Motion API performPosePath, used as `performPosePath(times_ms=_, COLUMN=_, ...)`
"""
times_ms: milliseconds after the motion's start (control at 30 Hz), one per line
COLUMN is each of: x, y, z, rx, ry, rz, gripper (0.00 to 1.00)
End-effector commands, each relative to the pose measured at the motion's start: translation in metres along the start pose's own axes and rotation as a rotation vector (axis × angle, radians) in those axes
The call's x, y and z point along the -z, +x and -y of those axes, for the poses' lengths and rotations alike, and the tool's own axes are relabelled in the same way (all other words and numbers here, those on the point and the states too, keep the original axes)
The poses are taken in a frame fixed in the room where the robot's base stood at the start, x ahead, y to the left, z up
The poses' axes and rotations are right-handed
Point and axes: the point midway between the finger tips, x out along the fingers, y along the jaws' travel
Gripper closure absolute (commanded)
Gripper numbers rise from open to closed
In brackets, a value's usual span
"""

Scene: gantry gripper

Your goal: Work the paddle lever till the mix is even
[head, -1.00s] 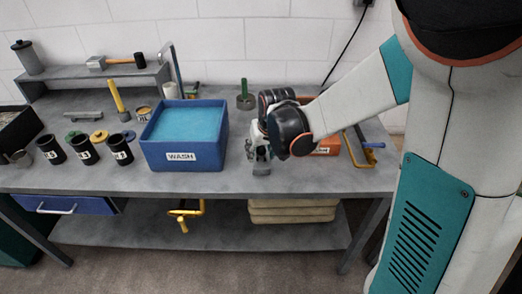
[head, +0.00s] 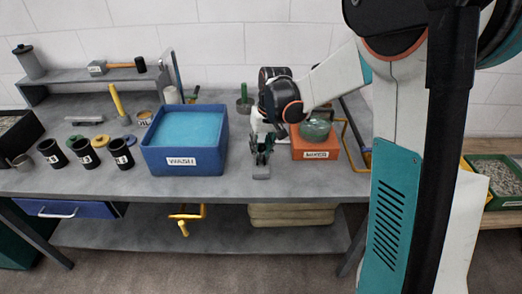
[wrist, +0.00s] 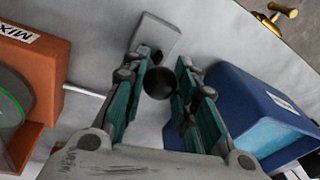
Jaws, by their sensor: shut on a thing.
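The orange mixer (head: 316,154) stands on the bench with a "MIXER" label on its front and a greenish glass bowl (head: 315,130) on top. In the wrist view, part of the mixer (wrist: 38,60) is at the left edge. A thin pale rod (wrist: 84,90) runs from its side toward my fingers. My gripper (head: 262,157) points down just left of the mixer. In the wrist view, my gripper (wrist: 161,88) is shut on a round black knob (wrist: 160,82) between its teal fingers. The knob's stem is hidden, and the mix's evenness cannot be told.
A blue wash tub (head: 185,165) stands close left of my gripper. A small grey block (head: 261,172) lies at the bench front below it. Several black cups and a shelf are farther left. A yellow-handled frame is behind the mixer.

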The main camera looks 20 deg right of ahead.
Motion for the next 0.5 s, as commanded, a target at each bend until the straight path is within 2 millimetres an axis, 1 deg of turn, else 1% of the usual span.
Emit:
performPosePath(times_ms=33, x=0.006, y=-0.002, z=-0.001, rx=-0.002, ry=0.0, rz=-0.009, gripper=1.0)
performPosePath(times_ms=233, x=0.023, y=-0.002, z=-0.005, rx=-0.002, ry=-0.001, rz=-0.013, gripper=1.0)
performPosePath(times_ms=367, x=0.035, y=0.0, z=-0.008, rx=0.027, ry=0.018, rz=0.11, gripper=1.0)
performPosePath(times_ms=500, x=0.044, y=0.002, z=-0.011, rx=0.029, ry=0.019, rz=0.12, gripper=1.0)
